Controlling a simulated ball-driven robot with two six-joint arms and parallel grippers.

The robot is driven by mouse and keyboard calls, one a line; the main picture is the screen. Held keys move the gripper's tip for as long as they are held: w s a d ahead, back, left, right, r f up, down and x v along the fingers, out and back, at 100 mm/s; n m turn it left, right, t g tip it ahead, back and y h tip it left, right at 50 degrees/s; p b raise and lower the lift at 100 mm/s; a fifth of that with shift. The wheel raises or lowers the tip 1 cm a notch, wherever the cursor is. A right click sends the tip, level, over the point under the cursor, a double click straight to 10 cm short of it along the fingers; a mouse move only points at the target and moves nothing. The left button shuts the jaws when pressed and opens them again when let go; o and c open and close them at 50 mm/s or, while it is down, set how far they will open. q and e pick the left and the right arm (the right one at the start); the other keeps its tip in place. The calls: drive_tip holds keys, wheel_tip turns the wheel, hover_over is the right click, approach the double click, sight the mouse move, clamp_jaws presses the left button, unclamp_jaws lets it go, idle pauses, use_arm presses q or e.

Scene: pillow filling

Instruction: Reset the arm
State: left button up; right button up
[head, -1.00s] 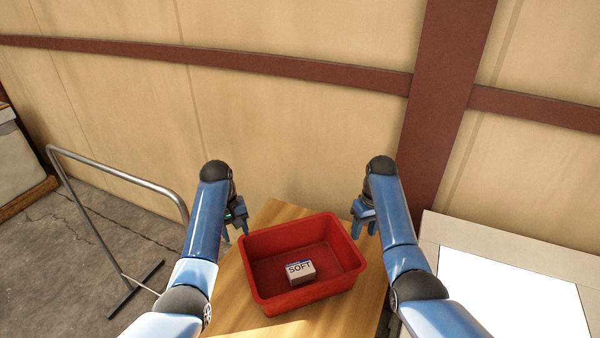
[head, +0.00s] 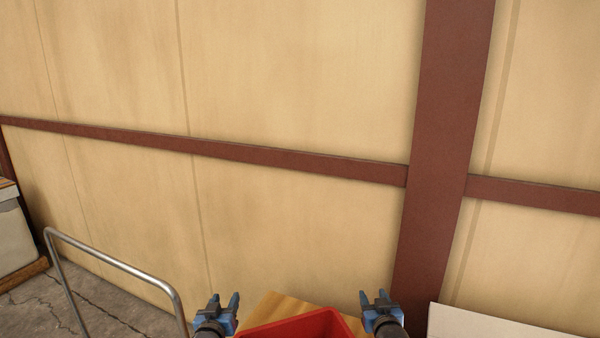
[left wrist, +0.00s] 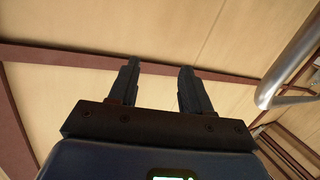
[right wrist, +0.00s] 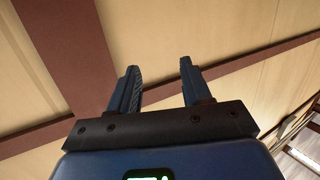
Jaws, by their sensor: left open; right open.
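My left gripper (head: 223,303) is at the bottom of the head view, left of the red bin, fingers apart and pointing up. In the left wrist view (left wrist: 157,82) its fingers are open with nothing between them. My right gripper (head: 375,299) is right of the bin, also pointing up. In the right wrist view (right wrist: 160,84) its fingers are open and empty. The red bin (head: 318,325) shows only its upper part at the bottom edge of the head view; its contents are out of sight.
The wooden table (head: 276,306) shows behind the bin. A metal rail (head: 115,264) stands at the left. A beige wall (head: 290,90) with a brown post (head: 440,140) is ahead. A white panel (head: 480,327) is at the lower right. The space above the bin is clear.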

use_arm(q)
drive_tip(key=s+f, duration=0.2)
drive_tip(key=s, duration=1.9)
drive_tip(key=s+a+f+m+t, duration=0.1)
drive_tip(key=s+f, duration=0.1)
drive_tip(key=s, duration=2)
drive_tip(key=shift+s+a+f+y, duration=0.15)
drive_tip(key=shift+a+f+y, duration=0.05)
drive_tip(key=shift+f+y, duration=0.15)
use_arm(e)
drive_tip(key=s+f, duration=0.2)
drive_tip(key=s, duration=2)
drive_tip(key=s+d+f+m+t, duration=0.1)
drive_tip(key=s+f, duration=0.1)
drive_tip(key=s, duration=2.1)
drive_tip(key=shift+s+d+t+h, duration=0.15)
drive_tip(key=shift+d+t+h, duration=0.1)
drive_tip(key=shift+t+h, duration=0.05)
use_arm(q)
drive_tip(key=shift+c, duration=0.5)
use_arm(e)
drive_tip(key=shift+c, duration=0.5)
use_arm(q)
drive_tip(key=shift+a, duration=0.1)
